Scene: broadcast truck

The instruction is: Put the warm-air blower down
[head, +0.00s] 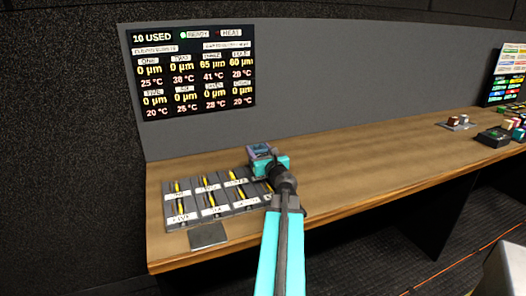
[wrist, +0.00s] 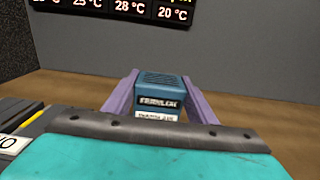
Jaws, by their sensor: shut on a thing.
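The warm-air blower is a small blue-grey box with a slotted top and a printed front label. It sits between the two purple fingers of my gripper (wrist: 160,98) in the wrist view, where the blower (wrist: 162,84) faces the camera. In the head view the blower (head: 261,151) shows at the far right corner of the labelled units, with my teal wrist partly covering it. My gripper is shut on it. Its underside is hidden, so I cannot tell whether it touches the desk.
A wooden desk (head: 360,160) runs along the grey wall. Labelled grey units with yellow parts (head: 210,198) stand at its left end, with a dark grey square plate (head: 208,236) in front. A temperature screen (head: 192,70) hangs above. The desk's middle is clear; small control boxes (head: 493,137) stand far right.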

